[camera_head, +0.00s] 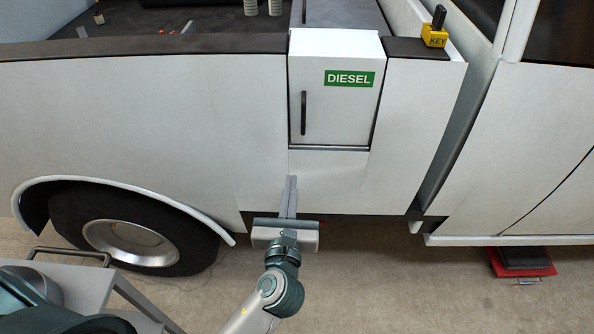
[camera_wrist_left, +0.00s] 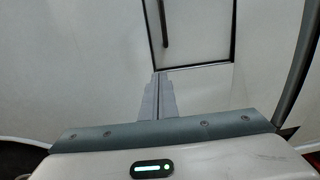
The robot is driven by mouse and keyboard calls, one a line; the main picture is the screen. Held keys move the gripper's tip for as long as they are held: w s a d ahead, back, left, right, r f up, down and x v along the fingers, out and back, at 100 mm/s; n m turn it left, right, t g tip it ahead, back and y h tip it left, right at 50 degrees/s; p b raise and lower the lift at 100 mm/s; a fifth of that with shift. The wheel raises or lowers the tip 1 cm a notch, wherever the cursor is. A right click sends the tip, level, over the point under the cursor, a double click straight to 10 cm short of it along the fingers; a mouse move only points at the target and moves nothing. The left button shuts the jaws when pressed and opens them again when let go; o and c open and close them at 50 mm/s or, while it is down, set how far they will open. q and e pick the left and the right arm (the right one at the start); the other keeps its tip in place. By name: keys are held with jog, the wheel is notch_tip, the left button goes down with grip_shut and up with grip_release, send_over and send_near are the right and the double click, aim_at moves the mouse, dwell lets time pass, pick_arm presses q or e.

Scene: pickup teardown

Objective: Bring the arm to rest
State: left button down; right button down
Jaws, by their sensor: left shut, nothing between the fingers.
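My left gripper (camera_head: 290,184) points up in front of the truck's white side panel, just below the fuel door. Its two fingers are together with nothing between them. In the left wrist view the shut fingers (camera_wrist_left: 159,78) point at the white panel, below the fuel door's lower edge. The white fuel door (camera_head: 345,105), with a green DIESEL label and a dark upright handle (camera_head: 303,113), looks closed. The handle also shows in the left wrist view (camera_wrist_left: 164,22). Whether the fingertips touch the panel cannot be told. My right gripper is not in view.
A yellow KEY block (camera_head: 434,37) stands on the truck's ledge at the upper right. A wheel (camera_head: 140,243) is at the lower left. A grey cart with a dark handle (camera_head: 68,252) stands at the lower left. A red item (camera_head: 524,263) lies under the cab. Bare floor shows below the truck.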

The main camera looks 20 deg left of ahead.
pick_arm(q)
notch_tip(320, 180, down, 21)
jog(key=d+n+g+h+b, duration=0.2)
jog(key=n+g, duration=0.1)
jog(key=s+a+f+n+g+h+b, duration=0.15)
jog(key=s+f+n, duration=0.25)
jog(key=f, duration=0.7)
jog(key=s+a+f+n+g+b, duration=0.1)
jog(key=s+f+n+g, duration=0.3)
jog(key=f, duration=0.7)
jog(key=s+a+f+n+g+h+b, duration=0.1)
jog(key=s+f+n+g, duration=0.3)
jog(key=f, duration=0.7)
jog(key=s+a+f+n+g+b, duration=0.1)
jog(key=s+f+n, duration=0.4)
jog(key=s, duration=0.6)
jog(key=s+a+f+n+g+b, duration=0.1)
jog(key=s+a+f+n, duration=0.2)
jog(key=s+f, duration=0.6)
jog(key=s+a+f+n+g+b, duration=0.2)
jog(key=s+f+n, duration=0.5)
jog(key=s, duration=0.7)
jog(key=shift+a+f+n, duration=0.3)
jog(key=shift+a+n, duration=0.1)
jog(key=shift+a, duration=0.2)
jog(key=shift+w, duration=0.1)
